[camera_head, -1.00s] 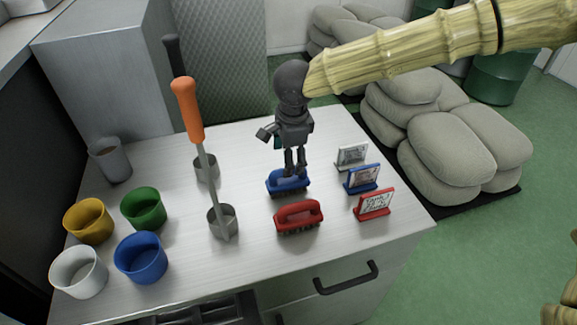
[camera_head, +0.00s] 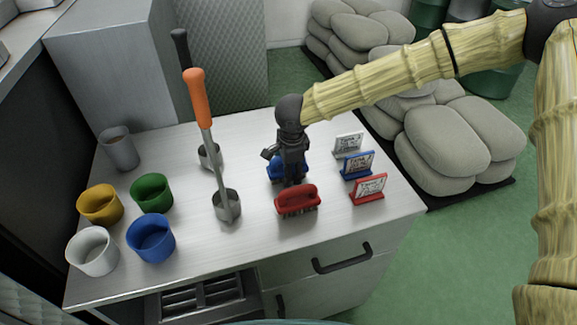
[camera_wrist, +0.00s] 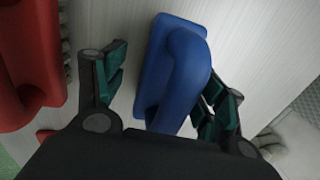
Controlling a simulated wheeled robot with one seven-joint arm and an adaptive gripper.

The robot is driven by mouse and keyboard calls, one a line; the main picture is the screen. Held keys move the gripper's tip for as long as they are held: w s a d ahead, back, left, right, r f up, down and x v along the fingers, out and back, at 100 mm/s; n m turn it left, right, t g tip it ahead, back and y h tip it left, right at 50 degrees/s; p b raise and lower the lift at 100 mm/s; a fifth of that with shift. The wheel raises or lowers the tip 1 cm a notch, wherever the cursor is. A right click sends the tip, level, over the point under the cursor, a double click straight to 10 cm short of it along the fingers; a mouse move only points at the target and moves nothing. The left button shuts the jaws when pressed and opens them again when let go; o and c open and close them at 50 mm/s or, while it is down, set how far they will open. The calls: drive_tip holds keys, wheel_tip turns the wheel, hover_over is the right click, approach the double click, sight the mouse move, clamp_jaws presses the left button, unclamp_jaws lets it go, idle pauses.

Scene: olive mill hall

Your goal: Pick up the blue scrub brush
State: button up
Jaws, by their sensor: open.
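The blue scrub brush (camera_head: 276,169) lies on the metal worktop, partly hidden behind my gripper (camera_head: 290,183) in the head view. In the wrist view the blue scrub brush (camera_wrist: 174,75) shows its arched handle, and my open gripper (camera_wrist: 165,88) has one finger on each side of it. The fingers have green pads. The right finger looks very close to the handle; I cannot tell whether it touches. The left finger stands apart from it. A red scrub brush (camera_head: 297,200) lies just in front, and it also shows at the left in the wrist view (camera_wrist: 35,55).
Three small signs, white (camera_head: 348,143), blue (camera_head: 357,164) and red (camera_head: 369,188), stand to the right. Yellow (camera_head: 99,204), green (camera_head: 151,193), blue (camera_head: 151,238), white (camera_head: 92,251) and grey (camera_head: 119,150) cups stand further left.

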drive_tip(key=shift+w+f, duration=0.4)
drive_tip(key=shift+f, duration=0.2)
drive_tip(key=shift+s+r, duration=0.2)
drive_tip(key=c, duration=1.2)
drive_tip(key=v, duration=0.3)
drive_tip(key=w+b+v, duration=0.1)
drive_tip(key=v, duration=0.2)
drive_tip(key=w+b+v, duration=0.1)
drive_tip(key=v, duration=0.2)
drive_tip(key=shift+a+r, duration=0.35)
drive_tip(key=shift+r, duration=0.25)
